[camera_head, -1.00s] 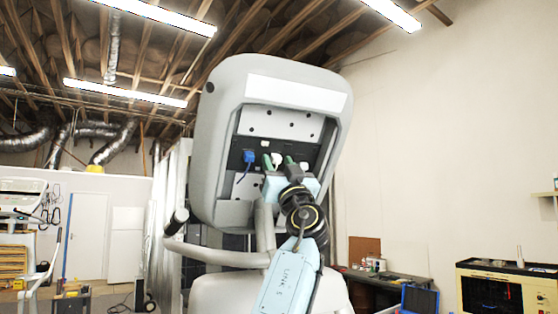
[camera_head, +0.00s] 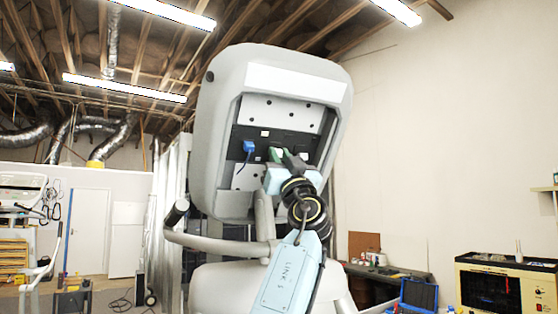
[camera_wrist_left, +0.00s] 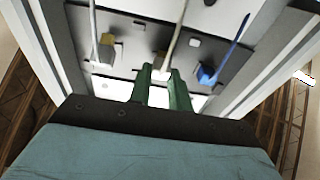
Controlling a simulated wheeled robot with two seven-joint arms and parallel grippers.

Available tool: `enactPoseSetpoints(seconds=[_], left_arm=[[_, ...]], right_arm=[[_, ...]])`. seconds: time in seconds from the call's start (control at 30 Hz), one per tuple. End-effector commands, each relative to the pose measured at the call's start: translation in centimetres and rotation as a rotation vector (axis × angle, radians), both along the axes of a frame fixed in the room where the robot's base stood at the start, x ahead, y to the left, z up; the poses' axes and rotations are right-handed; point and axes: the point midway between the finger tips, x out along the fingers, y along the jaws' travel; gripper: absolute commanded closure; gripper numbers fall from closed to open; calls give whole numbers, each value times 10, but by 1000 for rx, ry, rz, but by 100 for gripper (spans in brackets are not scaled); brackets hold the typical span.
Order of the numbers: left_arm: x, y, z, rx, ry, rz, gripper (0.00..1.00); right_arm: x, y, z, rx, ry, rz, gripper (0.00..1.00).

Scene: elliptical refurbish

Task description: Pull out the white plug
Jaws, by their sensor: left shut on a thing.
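The white plug (camera_wrist_left: 161,68) with its pale cable stands at the dark socket strip inside the grey console. My left gripper (camera_wrist_left: 160,86) has its two green fingers closed around this plug. In the head view my left gripper (camera_head: 283,156) reaches up into the console's recess, and its fingers mostly hide the plug. I cannot tell whether the plug is fully seated. A blue plug (camera_head: 249,147) sits left of the gripper in the head view, and it also shows in the wrist view (camera_wrist_left: 207,74). My right gripper is not in view.
Another pale plug with a yellowish part (camera_wrist_left: 105,50) sits on the strip in the wrist view. The console's raised grey rim (camera_head: 340,120) surrounds the recess closely. A grey handlebar (camera_head: 215,248) passes below. A workbench (camera_head: 390,272) stands far behind at right.

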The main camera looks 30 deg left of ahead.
Motion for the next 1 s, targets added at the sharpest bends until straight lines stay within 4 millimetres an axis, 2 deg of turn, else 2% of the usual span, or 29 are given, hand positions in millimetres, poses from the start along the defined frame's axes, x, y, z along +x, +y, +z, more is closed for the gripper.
enactPoseSetpoints(seconds=[0.07,0.33,0.37,0.5,0.53,0.83,1.0], left_arm=[[-2,-3,-7,0,0,-1,100],[-2,-4,-6,-1,3,0,100],[-2,-4,-6,-1,3,0,78],[-2,-4,-6,-1,3,0,60],[-2,-4,-6,-1,2,0,58],[-4,-5,-7,0,1,-1,58],[-13,-17,-25,-1,1,-4,58]], right_arm=[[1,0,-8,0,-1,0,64],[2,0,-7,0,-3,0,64],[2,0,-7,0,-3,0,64],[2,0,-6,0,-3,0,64],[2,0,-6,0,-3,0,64],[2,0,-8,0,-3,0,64],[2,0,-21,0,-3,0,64]])
